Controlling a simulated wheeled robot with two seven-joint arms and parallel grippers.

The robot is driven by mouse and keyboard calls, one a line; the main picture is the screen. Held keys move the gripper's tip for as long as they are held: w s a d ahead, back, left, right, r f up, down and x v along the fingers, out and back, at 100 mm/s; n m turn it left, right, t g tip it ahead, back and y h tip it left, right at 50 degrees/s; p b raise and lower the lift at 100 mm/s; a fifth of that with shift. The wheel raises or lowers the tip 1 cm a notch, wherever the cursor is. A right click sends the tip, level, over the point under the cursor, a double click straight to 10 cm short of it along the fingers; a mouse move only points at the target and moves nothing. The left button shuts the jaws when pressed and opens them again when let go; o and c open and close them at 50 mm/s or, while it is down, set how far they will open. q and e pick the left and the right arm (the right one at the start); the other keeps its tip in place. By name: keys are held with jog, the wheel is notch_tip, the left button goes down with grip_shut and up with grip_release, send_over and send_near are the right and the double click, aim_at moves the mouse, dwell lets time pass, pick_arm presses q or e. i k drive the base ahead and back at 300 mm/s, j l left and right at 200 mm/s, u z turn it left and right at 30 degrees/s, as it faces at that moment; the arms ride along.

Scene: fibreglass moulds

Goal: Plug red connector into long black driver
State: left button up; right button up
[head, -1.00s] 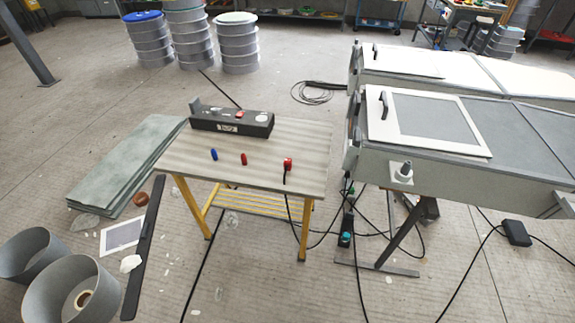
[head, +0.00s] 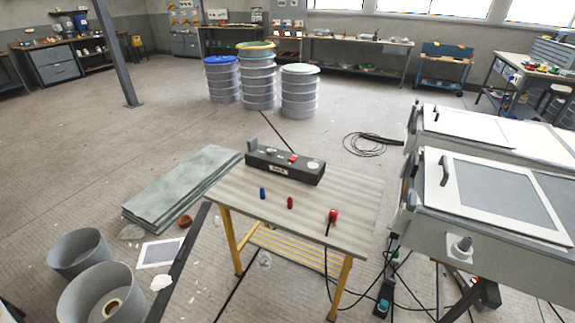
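A long black driver box (head: 284,166) lies along the back of a small wooden-topped table (head: 240,194) with yellow legs. It has a red part and a pale round part on top and a small label on its front. A red connector (head: 333,215) with a black cable sits near the table's right front edge, apart from the driver. A small red piece (head: 290,203) and a small blue piece (head: 262,193) stand in front of the driver. Neither of my grippers shows in the head view.
Grey-white mould units (head: 480,205) stand close to the table's right. Grey sheets (head: 180,190) are stacked on the floor to the left, with grey cylinders (head: 105,295) nearer. Drums (head: 300,92) stand behind. Cables hang beside the table's right legs. The tabletop's left front is clear.

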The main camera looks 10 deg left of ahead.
aim_at(307, 170)
jog(key=i+z, duration=0.1)
jog(key=z, duration=0.25)
jog(key=i+j+z, duration=0.1)
jog(key=z, duration=0.25)
jog(key=i+j+z, duration=0.1)
jog(key=z, duration=0.25)
